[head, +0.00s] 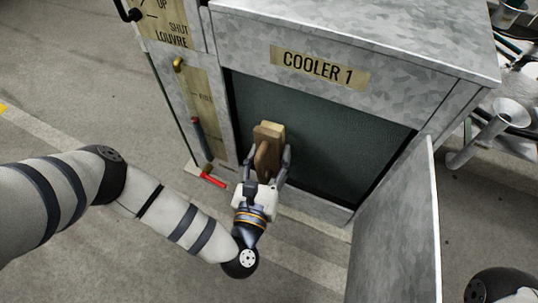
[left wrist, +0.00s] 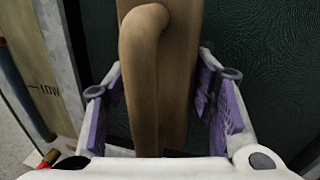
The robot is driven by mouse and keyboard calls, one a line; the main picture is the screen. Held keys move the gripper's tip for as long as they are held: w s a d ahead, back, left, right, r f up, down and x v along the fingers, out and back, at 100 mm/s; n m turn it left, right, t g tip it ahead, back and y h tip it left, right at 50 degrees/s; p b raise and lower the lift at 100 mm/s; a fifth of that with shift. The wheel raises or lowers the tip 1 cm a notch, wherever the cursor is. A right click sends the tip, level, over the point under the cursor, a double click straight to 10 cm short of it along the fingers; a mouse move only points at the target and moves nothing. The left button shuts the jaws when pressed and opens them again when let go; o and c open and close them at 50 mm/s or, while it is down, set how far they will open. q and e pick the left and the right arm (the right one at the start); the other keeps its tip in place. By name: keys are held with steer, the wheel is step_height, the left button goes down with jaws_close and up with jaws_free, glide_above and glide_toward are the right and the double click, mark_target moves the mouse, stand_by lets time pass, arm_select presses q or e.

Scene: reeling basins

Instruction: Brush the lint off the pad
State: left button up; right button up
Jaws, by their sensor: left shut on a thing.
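The pad (head: 335,145) is the dark green panel inside the open front of the cooler marked COOLER 1. In the left wrist view the pad (left wrist: 265,50) fills the right side. I cannot make out separate lint on it. A wooden brush (head: 268,132) is upright against or just in front of the pad's left part; contact cannot be told. My left gripper (head: 267,158) is shut on the brush's handle. The brush (left wrist: 150,70) stands between the purple finger pads in the left wrist view. Its bristles are hidden. My right gripper is out of view.
A metal door (head: 400,230) stands open at the right of the opening. A sight tube (head: 200,140) and red valve handle (head: 213,181) are at its left. Pipes and a funnel (head: 510,112) stand at the far right. The floor in front is clear.

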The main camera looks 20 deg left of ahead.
mark_target(260, 175)
arm_select(q)
steer(key=shift+w, duration=1)
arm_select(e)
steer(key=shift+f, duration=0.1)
arm_select(q)
steer(key=shift+d, duration=0.15)
steer(key=shift+s+d, duration=0.2)
steer(key=shift+d, duration=1.7)
steer(key=shift+w+r+p, duration=0.1)
steer(key=shift+w+p, duration=0.1)
steer(key=shift+p, duration=0.25)
steer(key=shift+w+a+p, duration=0.15)
steer(key=shift+a+p, duration=0.55)
steer(key=shift+a, duration=1.4)
steer(key=shift+s+p, duration=1.05)
steer(key=shift+s, duration=2)
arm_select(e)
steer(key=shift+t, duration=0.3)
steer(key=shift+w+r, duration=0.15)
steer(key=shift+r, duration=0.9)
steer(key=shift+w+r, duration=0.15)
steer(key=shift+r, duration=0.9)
